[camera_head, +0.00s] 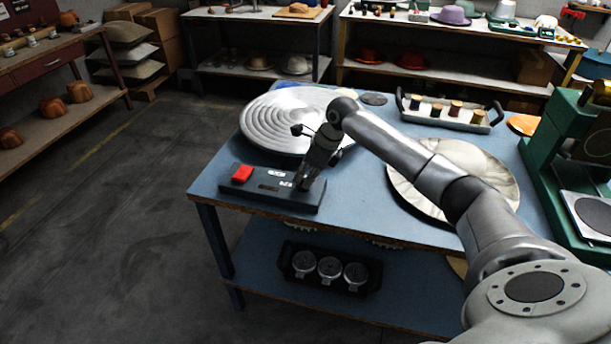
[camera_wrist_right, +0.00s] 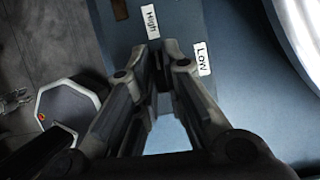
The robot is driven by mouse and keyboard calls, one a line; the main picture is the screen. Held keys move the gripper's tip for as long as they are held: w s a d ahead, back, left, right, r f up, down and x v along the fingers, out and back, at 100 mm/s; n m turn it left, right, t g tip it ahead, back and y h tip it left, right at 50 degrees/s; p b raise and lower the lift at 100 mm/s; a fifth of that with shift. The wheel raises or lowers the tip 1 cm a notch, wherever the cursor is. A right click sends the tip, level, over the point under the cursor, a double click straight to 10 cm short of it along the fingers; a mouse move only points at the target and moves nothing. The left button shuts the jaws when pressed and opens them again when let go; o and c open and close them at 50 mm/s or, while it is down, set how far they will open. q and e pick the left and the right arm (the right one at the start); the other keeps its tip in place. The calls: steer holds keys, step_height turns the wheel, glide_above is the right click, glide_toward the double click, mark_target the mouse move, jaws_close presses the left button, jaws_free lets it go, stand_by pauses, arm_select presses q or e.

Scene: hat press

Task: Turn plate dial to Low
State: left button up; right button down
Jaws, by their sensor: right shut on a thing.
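The dark control box (camera_head: 255,197) sits at the near left corner of the blue table. It carries a red button (camera_head: 242,174) and small white labels. In the right wrist view the labels read High (camera_wrist_right: 150,22) and Low (camera_wrist_right: 202,59). My right gripper (camera_head: 304,183) reaches down onto the right end of the box. In the right wrist view its fingertips (camera_wrist_right: 160,52) are close together between the two labels, shut on the plate dial. The fingers hide the dial, so its pointer and setting cannot be read.
A round ridged metal plate (camera_head: 270,118) lies behind the box. A pale round piece (camera_head: 402,188) lies to the right under my arm. A tray of thread spools (camera_head: 452,113) stands at the back. A green press (camera_head: 570,150) stands at right.

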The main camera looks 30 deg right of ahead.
steer(key=m, duration=0.1)
steer(key=m+h, duration=0.1)
steer(key=m, duration=0.1)
steer(key=shift+s+a+f+m+t, duration=0.1)
steer(key=shift+s+a+m+t, duration=0.1)
steer(key=shift+m+t, duration=0.1)
steer(key=m+h, duration=0.1)
steer(key=m, duration=0.2)
steer(key=shift+a+f+m+h, duration=0.1)
steer(key=shift+a+m+h, duration=0.05)
steer(key=shift+m+h, duration=0.25)
steer(key=m+h, duration=0.1)
steer(key=m, duration=0.1)
steer(key=m+h+b, duration=0.1)
steer(key=m, duration=0.2)
steer(key=shift+w+a+b, duration=0.1)
steer(key=shift+b, duration=0.2)
steer(key=shift+m+g+h+b, duration=0.35)
steer(key=shift+m+b, duration=0.05)
steer(key=shift+m, duration=0.85)
steer(key=shift+m+g+h+b, duration=0.35)
steer(key=shift+m, duration=0.9)
steer(key=c, duration=1.5)
jaws_free()
steer(key=shift+w, duration=0.1)
steer(key=v, duration=1.2)
